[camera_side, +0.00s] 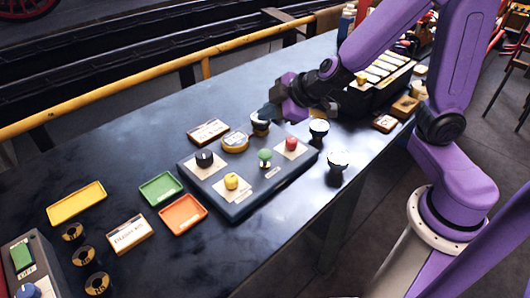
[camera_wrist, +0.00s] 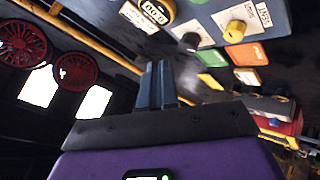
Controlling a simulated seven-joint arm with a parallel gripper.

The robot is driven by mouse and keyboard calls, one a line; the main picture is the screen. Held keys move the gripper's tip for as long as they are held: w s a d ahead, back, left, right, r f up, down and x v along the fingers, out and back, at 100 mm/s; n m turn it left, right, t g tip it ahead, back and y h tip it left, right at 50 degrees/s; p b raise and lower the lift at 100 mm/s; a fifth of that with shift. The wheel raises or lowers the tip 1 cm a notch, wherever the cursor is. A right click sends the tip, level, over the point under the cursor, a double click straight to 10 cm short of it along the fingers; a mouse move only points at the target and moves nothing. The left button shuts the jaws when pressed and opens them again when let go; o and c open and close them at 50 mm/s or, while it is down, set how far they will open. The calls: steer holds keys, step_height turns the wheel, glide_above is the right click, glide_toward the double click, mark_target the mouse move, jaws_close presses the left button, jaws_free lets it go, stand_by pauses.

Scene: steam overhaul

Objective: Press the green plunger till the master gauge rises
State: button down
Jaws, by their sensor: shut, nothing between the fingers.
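The green plunger (camera_side: 265,155) stands upright on a dark panel box (camera_side: 240,205), between a yellow knob (camera_side: 231,181) and a red button (camera_side: 291,144). A round yellow-rimmed gauge (camera_side: 235,142) sits at the panel's back edge; its reading is too small to make out. The gauge also shows at the top of the wrist view (camera_wrist: 157,12). My gripper (camera_side: 267,113) is shut and empty, above the table behind the panel, apart from the plunger. Its fingers (camera_wrist: 157,70) show together in the wrist view, where the green plunger is out of sight.
A black knob (camera_side: 204,158) is on the panel's left. Dark round-topped pieces (camera_side: 319,128) stand right of it. Green (camera_side: 160,188), orange (camera_side: 183,215) and yellow (camera_side: 76,203) trays lie to the left. A yellow rail (camera_side: 130,92) runs behind the table.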

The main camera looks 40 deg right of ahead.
mark_target(265, 153)
steer(key=shift+f, duration=4.35)
steer(key=shift+f, duration=0.15)
steer(key=shift+f, duration=0.3)
steer(key=shift+f, duration=1.35)
stand_by(0.3)
steer(key=shift+r, duration=1.75)
